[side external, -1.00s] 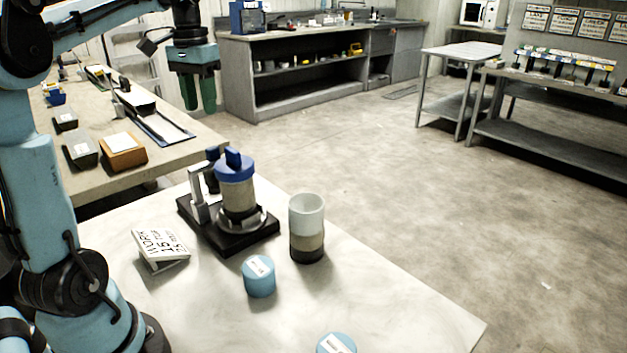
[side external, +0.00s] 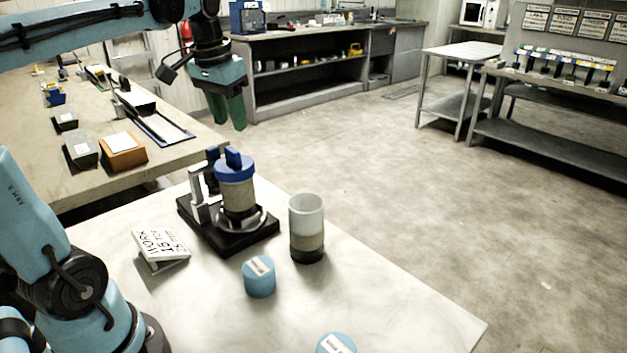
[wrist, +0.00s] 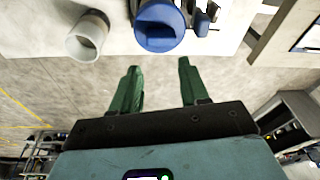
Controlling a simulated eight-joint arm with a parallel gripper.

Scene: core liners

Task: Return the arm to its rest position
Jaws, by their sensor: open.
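My gripper (side external: 229,112) has green fingers and hangs in the air behind and above the white table (side external: 390,305), near the end of the long bench. In the wrist view my gripper (wrist: 158,88) shows its two fingers apart with nothing between them. A blue-capped core cylinder (side external: 236,190) stands upright in a black stand (side external: 215,235) on the white table; its blue cap (wrist: 160,28) shows beyond the fingers in the wrist view. An open, pale-topped liner tube (side external: 306,220) stands to its right, apart from it, and also shows in the wrist view (wrist: 87,38).
Two blue labelled caps (side external: 259,277) (side external: 336,343) and a folded white sign (side external: 160,249) are on the white table. The long bench (side external: 60,185) at left holds boxes (side external: 122,152) and a tray. Open floor (side external: 450,200) lies to the right.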

